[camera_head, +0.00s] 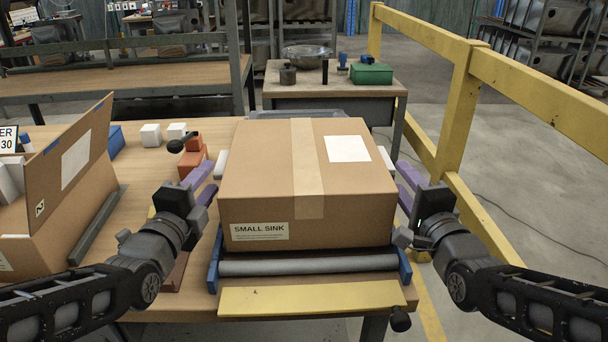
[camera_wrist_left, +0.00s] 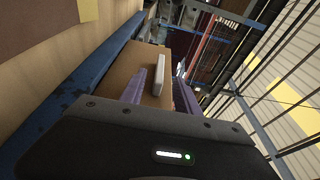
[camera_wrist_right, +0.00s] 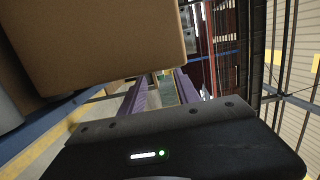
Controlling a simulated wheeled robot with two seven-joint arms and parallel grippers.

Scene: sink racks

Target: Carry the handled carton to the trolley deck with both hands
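A closed brown carton (camera_head: 305,180) labelled "SMALL SINK" sits level on a roller stand (camera_head: 310,264) on the wooden table. White handles show at its left side (camera_head: 221,163) and right side (camera_head: 385,158). My left gripper (camera_head: 207,182) is open beside the left side; in the left wrist view the white handle (camera_wrist_left: 183,72) appears between its purple fingers, not visibly gripped. My right gripper (camera_head: 408,184) is open beside the right side; in the right wrist view its fingers are apart with nothing between them and the carton (camera_wrist_right: 100,45) at upper left. I cannot identify a trolley deck.
An open carton (camera_head: 62,170) stands on the table at left, with white blocks (camera_head: 151,134) and an orange-red item (camera_head: 194,160) nearby. A yellow railing (camera_head: 462,100) runs along the right. A bench (camera_head: 330,80) with a bowl and green box stands behind.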

